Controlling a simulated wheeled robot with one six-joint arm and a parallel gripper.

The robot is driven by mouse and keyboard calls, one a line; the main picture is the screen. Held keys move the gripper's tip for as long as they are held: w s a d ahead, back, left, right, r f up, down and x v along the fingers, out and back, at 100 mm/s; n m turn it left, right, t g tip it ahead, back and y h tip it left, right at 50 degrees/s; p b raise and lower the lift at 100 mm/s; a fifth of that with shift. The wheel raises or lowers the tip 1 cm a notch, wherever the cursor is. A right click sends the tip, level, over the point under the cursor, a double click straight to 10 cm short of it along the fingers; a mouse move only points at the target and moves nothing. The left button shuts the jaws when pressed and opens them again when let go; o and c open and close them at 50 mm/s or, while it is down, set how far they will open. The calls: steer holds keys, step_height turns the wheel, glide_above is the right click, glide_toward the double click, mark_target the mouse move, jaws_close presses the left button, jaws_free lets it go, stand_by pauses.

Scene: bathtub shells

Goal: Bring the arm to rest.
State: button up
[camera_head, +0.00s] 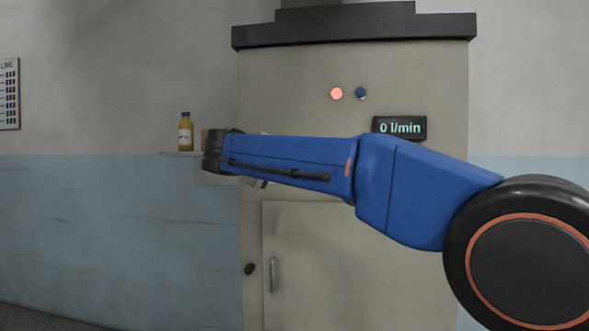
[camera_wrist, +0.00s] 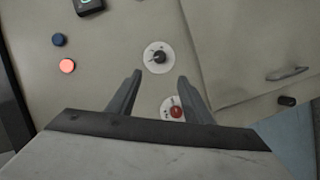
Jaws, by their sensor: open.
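My arm, blue with dark joints, reaches across the head view from the lower right to the front of a beige cabinet (camera_head: 350,265). My gripper is mostly hidden behind the arm there. In the wrist view my gripper (camera_wrist: 160,76) is open, its two grey fingers apart with nothing held between them. Beyond the fingertips is a black knob (camera_wrist: 159,57) on a round white plate on the panel. A red knob (camera_wrist: 176,112) on another white plate shows between the fingers, close to the right one. I cannot tell how far the fingers are from the panel.
A salmon light (camera_head: 336,93) and a blue button (camera_head: 361,93) sit beside a display (camera_head: 399,128) reading 0 l/min. A door handle (camera_head: 274,274) is below. A yellow bottle (camera_head: 185,133) stands on a small shelf (camera_head: 178,153) left of the cabinet.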

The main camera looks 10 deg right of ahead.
steer(key=shift+s, duration=0.1)
steer(key=s+d+f+m+g+y, duration=0.2)
steer(key=s+d+f+g+y, duration=0.3)
steer(key=s+d+f, duration=1.5)
steer(key=s+a+f+m+g+y, duration=0.1)
steer(key=s+f+y, duration=0.4)
steer(key=s+f, duration=1.8)
steer(key=f+m+g, duration=0.1)
steer(key=m, duration=0.1)
steer(key=shift+a+m+g, duration=0.3)
steer(key=shift+g, duration=0.1)
steer(key=shift+r, duration=0.1)
